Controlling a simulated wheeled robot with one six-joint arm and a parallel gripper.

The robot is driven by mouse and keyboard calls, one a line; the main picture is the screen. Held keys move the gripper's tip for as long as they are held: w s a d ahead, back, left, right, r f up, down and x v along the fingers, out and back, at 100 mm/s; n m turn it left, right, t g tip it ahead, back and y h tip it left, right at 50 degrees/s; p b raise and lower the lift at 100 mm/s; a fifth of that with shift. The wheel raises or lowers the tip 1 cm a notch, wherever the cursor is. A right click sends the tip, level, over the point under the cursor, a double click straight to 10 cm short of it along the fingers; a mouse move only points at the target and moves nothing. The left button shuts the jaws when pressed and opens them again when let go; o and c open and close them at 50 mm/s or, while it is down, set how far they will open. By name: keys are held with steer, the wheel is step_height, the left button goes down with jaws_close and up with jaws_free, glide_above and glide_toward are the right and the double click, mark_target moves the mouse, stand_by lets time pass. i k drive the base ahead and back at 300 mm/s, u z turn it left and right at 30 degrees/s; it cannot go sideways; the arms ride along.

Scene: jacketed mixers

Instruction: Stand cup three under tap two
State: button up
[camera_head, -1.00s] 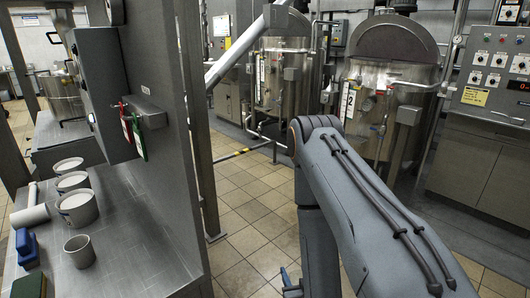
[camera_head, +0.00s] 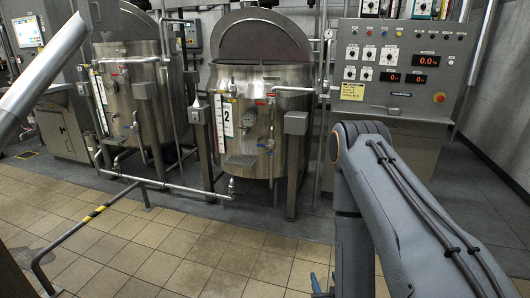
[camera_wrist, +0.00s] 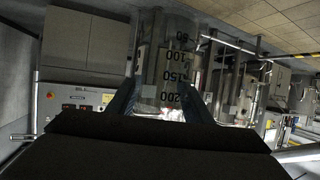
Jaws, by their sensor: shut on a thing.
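In the wrist view my gripper (camera_wrist: 160,102) is shut on a clear cup (camera_wrist: 167,62) with black volume marks. The picture there is upside down. I see no cup number, so I cannot tell whether it is cup three. In the head view the steel mixer marked 2 (camera_head: 290,118) stands ahead, left of my arm. Its small tap (camera_head: 269,146), with a blue part, is on the front, right of the number plate (camera_head: 228,118). My gripper and the cup are apart from it; the jaws do not show clearly in the head view.
Another mixer (camera_head: 133,90) stands to the left. A control cabinet (camera_head: 390,75) is at the right. Tiled floor (camera_head: 190,250) before mixer two is clear.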

mark_target(245, 161)
steer(key=z, duration=0.05)
steer(key=i, duration=1.55)
steer(key=u, duration=0.45)
steer(key=i, duration=1.55)
steer(key=u, duration=0.2)
